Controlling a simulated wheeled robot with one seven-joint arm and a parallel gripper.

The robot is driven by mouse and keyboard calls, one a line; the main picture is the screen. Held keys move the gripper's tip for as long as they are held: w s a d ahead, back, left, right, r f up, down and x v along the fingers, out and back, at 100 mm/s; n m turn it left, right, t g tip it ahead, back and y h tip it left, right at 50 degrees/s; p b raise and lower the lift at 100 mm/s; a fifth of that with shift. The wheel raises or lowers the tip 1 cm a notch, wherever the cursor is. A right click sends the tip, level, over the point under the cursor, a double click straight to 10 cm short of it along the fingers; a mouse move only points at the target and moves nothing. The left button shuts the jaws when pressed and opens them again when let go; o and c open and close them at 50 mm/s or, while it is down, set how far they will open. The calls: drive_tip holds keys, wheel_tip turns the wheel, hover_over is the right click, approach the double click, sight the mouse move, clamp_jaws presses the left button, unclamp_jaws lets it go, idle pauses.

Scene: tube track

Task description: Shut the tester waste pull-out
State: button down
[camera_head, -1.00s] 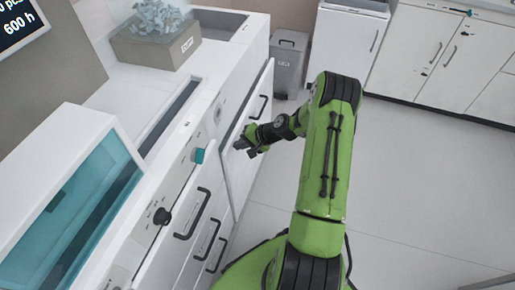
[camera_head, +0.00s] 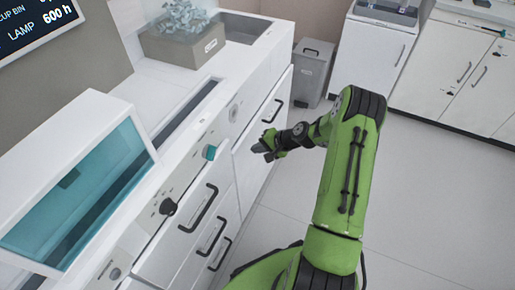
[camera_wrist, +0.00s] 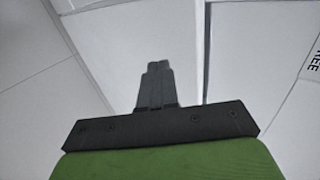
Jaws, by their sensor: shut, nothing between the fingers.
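The tall white front (camera_head: 262,130) with a dark bar handle (camera_head: 273,111), right of the drawers, looks like the tester waste pull-out, though I cannot read a label on it. It sits close to the cabinet face; I cannot tell if a small gap is left. I cannot tell whether the fingertips touch the front.
Drawers with dark handles (camera_head: 198,208) lie to the left, below a dark knob (camera_head: 168,207) and a teal knob (camera_head: 209,152). A grey bin (camera_head: 313,72) stands beyond the counter's far end. Open floor (camera_head: 440,200) lies to the right.

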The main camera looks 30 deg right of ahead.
drive_tip(key=p+v, duration=0.3)
drive_tip(key=v, duration=0.7)
drive_tip(key=shift+s+d, duration=0.15)
drive_tip(key=shift+s, duration=0.1)
